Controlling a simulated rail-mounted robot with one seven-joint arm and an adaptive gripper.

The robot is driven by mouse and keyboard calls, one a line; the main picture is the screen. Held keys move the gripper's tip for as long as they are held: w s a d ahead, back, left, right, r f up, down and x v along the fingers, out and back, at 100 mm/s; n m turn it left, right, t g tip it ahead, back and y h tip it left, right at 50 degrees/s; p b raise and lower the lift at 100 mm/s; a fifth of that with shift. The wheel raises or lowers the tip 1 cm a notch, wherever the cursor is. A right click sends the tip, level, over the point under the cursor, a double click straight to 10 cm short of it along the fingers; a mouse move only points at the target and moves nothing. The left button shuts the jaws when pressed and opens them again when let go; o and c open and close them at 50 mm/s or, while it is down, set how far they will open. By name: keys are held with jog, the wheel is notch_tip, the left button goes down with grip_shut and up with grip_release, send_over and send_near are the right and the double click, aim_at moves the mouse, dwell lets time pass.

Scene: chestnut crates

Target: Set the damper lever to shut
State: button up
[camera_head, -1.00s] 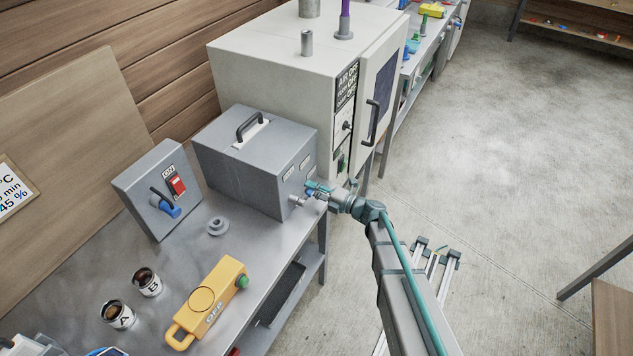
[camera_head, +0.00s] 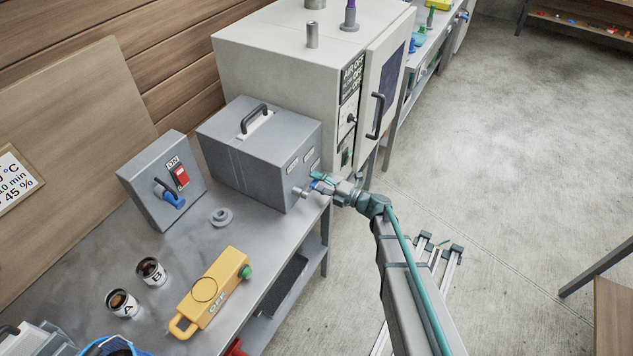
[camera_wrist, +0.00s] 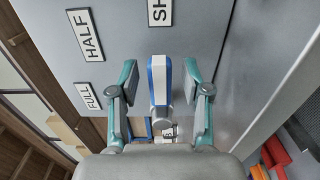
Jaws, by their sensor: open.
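The damper lever (camera_wrist: 160,80) is a blue-and-white bar on the side of a grey metal box (camera_head: 250,165). In the wrist view it stands between the two fingers of my gripper (camera_wrist: 161,88), with its upper end below a partly cut-off label starting "SH" (camera_wrist: 170,12). The HALF label (camera_wrist: 85,35) and FULL label (camera_wrist: 88,96) are to its left. My gripper is open, with a finger on each side of the lever; small gaps show. In the head view my gripper (camera_head: 320,182) is at the box's front face and mostly covers the lever.
A light oven-like cabinet (camera_head: 285,55) stands behind the box. Open floor (camera_head: 480,130) lies right.

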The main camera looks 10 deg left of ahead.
jog(key=v, duration=1.1)
jog(key=shift+d, duration=0.25)
jog(key=s+d+f+n+g+h+b, duration=0.1)
jog(key=s+f+n+g+h, duration=0.25)
jog(key=s+f+n, duration=0.7)
jog(key=s+d+f+n+g+h, duration=0.3)
jog(key=s+f+n, duration=0.35)
jog(key=n, duration=0.75)
jog(key=s+d+f+n+g+h+b, duration=0.1)
jog(key=s+d+f+n+g+h, duration=0.1)
jog(key=s, duration=0.7)
jog(key=s+d+f+n+g+h+b, duration=0.2)
jog(key=s+d+f+n+h, duration=0.2)
jog(key=s+d+f+n, duration=0.2)
jog(key=s+d+f+n+g+h+b, duration=0.2)
jog(key=s+f+n, duration=0.5)
jog(key=s, duration=0.6)
jog(key=d+g+h, duration=0.1)
jog(key=d+h, duration=0.1)
jog(key=shift+s+d+f+n, duration=0.35)
jog(key=shift+s, duration=0.05)
